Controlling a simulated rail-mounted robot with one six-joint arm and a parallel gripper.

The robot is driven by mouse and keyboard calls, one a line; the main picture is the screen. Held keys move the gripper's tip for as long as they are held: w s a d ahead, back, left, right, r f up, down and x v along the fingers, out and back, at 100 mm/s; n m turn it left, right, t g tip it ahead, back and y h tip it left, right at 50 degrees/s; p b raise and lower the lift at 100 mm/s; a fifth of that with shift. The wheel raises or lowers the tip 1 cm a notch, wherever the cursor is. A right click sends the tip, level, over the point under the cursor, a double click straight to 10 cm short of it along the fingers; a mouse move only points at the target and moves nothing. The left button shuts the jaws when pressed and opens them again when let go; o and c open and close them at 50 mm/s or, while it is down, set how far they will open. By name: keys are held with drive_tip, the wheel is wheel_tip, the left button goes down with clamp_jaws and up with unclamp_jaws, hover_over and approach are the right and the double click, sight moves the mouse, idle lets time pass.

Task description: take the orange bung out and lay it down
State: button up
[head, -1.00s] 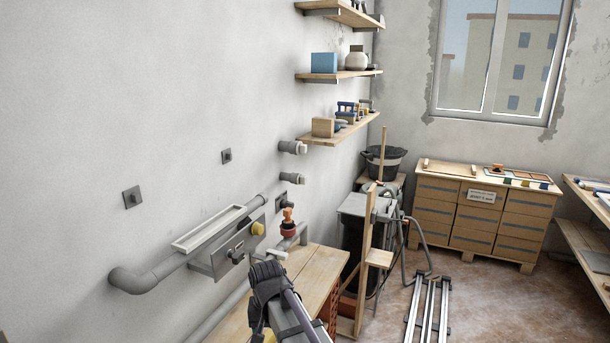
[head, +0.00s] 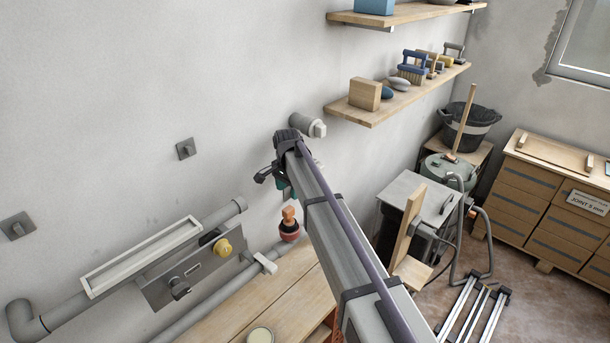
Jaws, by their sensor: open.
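The orange bung (head: 289,215) shows near the middle of the head view, upright, with a rounded knob above a dark red lower part. It sits near the wall by the grey pipework, just left of my arm. The opening under it is not clearly visible. My gripper (head: 272,184) is above and slightly left of the bung in the picture, apart from it. It is open and appears empty. Its fingers are small, dark and partly hidden by my wrist.
A wooden bench (head: 240,300) lies below the bung and carries a round pale lid (head: 261,335). A pipe stub (head: 308,125) sticks out behind my wrist. A shelf (head: 400,96) hangs upper right.

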sight(288, 209)
drive_tip(key=shift+s+a+f, duration=0.15)
drive_tip(key=shift+s+a, duration=0.05)
drive_tip(key=shift+s, duration=0.05)
wheel_tip(288, 209, down, 11)
drive_tip(key=b, duration=1.1)
drive_tip(key=shift+r, duration=0.25)
drive_tip(key=shift+c, duration=0.3)
drive_tip(key=c, duration=1)
drive_tip(key=shift+r, duration=0.1)
drive_tip(key=shift+c, duration=0.2)
